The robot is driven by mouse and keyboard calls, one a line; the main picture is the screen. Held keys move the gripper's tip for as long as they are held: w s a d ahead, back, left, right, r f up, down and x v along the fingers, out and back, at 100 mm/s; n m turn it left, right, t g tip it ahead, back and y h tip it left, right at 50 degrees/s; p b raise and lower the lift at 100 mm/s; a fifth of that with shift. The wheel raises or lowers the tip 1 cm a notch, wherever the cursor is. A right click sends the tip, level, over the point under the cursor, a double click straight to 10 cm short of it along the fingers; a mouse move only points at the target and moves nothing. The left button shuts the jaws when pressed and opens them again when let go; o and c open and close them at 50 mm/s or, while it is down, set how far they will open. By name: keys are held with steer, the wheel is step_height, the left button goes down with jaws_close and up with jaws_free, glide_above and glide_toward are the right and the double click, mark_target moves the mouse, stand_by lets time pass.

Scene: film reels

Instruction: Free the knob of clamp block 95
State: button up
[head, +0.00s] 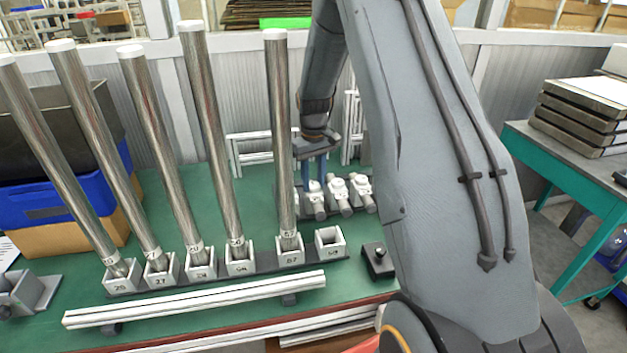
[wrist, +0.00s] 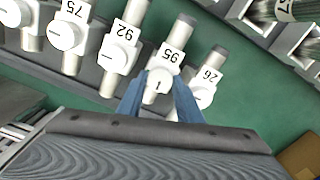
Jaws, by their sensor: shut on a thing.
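Clamp block 95 (wrist: 172,56) is a white block with a black number label, in a row of similar blocks in the wrist view. Its round white knob (wrist: 158,82) carries a small dark mark. My gripper (wrist: 160,97) has blue fingers, one on each side of this knob, and is shut on it. In the head view my gripper (head: 314,172) points down at the row of white clamp blocks behind the posts. Block 95's number cannot be read there, and my arm covers part of the area to the right.
Clamp blocks 92 (wrist: 121,45) and 26 (wrist: 207,83) stand close on either side, with block 75 (wrist: 69,32) farther left. Tall metal tubes (head: 282,140) stand in numbered sockets in front of the row. An empty socket (head: 330,242) and a small black block (head: 378,261) are nearby.

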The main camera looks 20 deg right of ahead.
steer(key=n, duration=0.4)
steer(key=shift+n, duration=0.3)
steer(key=n, duration=0.3)
steer(key=shift+n, duration=0.3)
steer(key=n, duration=0.4)
steer(key=shift+w, duration=0.1)
steer(key=shift+r+n+p, duration=0.1)
steer(key=shift+n+p, duration=0.2)
steer(key=shift+n, duration=1.8)
steer(key=o, duration=1)
steer(key=shift+o, duration=0.2)
